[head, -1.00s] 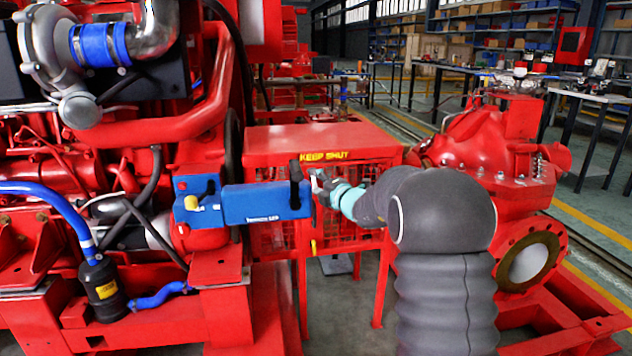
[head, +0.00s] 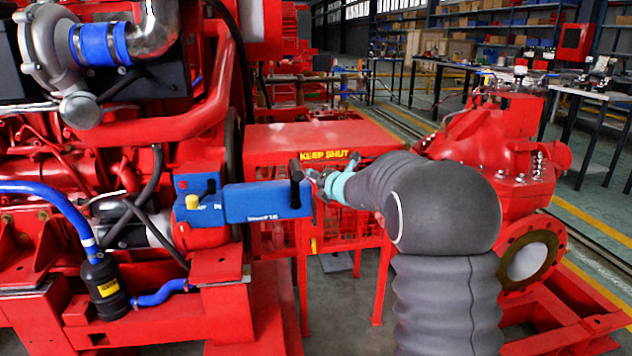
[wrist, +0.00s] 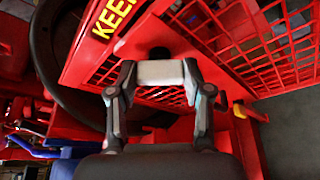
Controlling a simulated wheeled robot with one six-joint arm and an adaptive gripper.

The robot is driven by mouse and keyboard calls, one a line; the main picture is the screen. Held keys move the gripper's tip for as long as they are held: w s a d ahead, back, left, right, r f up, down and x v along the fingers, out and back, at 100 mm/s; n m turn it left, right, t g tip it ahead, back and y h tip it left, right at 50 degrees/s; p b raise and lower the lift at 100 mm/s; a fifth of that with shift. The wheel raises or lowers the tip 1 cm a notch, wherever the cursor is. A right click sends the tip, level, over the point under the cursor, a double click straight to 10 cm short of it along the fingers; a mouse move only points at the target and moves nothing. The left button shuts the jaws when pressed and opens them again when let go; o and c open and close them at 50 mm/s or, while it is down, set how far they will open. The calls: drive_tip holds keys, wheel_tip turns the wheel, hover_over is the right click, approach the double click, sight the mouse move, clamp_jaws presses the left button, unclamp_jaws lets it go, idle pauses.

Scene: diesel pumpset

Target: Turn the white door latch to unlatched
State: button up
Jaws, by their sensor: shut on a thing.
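The white latch (wrist: 160,72) is a short white bar in front of a dark round hub on the red mesh door (wrist: 255,50). In the wrist view it lies about level across the picture. My gripper (wrist: 159,76) is shut on it, with one finger at each end of the bar. In the head view my gripper (head: 318,182) is at the red cage, just right of a blue unit with a black upright handle. The latch is not clear there.
The blue unit (head: 265,203) is close to my gripper's left. A red cage top with a yellow KEEP SHUT label (head: 325,155) lies behind. A red pump (head: 495,150) stands to the right of my arm, and the red engine (head: 90,140) fills the left.

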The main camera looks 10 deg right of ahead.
idle(0.4)
drive_tip(key=o, duration=1.2)
drive_tip(key=shift+c, duration=0.2)
drive_tip(key=v, duration=1.2)
